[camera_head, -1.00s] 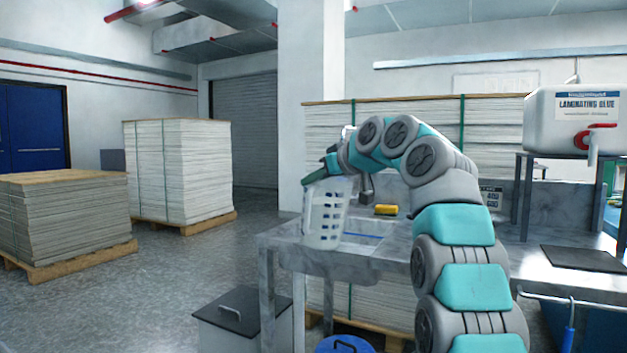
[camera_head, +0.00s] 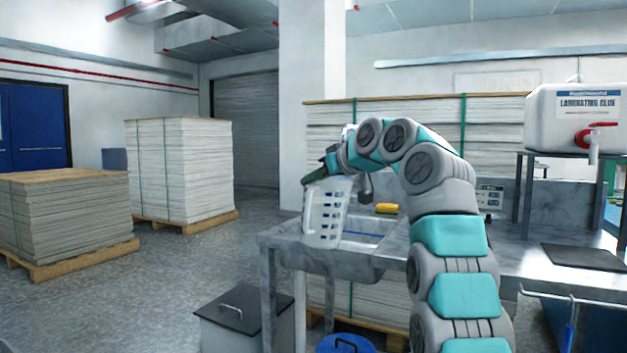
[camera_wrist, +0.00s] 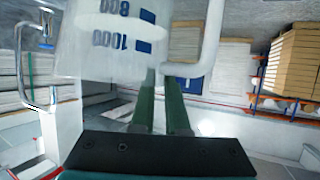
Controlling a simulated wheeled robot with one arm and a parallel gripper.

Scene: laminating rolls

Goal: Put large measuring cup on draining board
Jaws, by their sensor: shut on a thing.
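The large measuring cup (camera_head: 325,212) is translucent with blue marks and stands upright at the sink's left end in the head view. In the wrist view the cup (camera_wrist: 110,45) fills the upper left, with its handle (camera_wrist: 213,40) beside the fingers. My gripper (camera_wrist: 160,85) has its green fingers close together at the cup's handle side, shut on the cup. In the head view it reaches the cup's top from above. The draining board (camera_head: 284,238) is the metal surface at the sink unit's left end. I cannot tell whether the cup's base touches it.
The sink basin (camera_head: 365,229) lies right of the cup, with a yellow sponge (camera_head: 386,208) behind it. The glue container (camera_head: 577,118) stands on a rack at right. A lidded grey bin (camera_head: 241,318) and a blue lid (camera_head: 344,345) are below.

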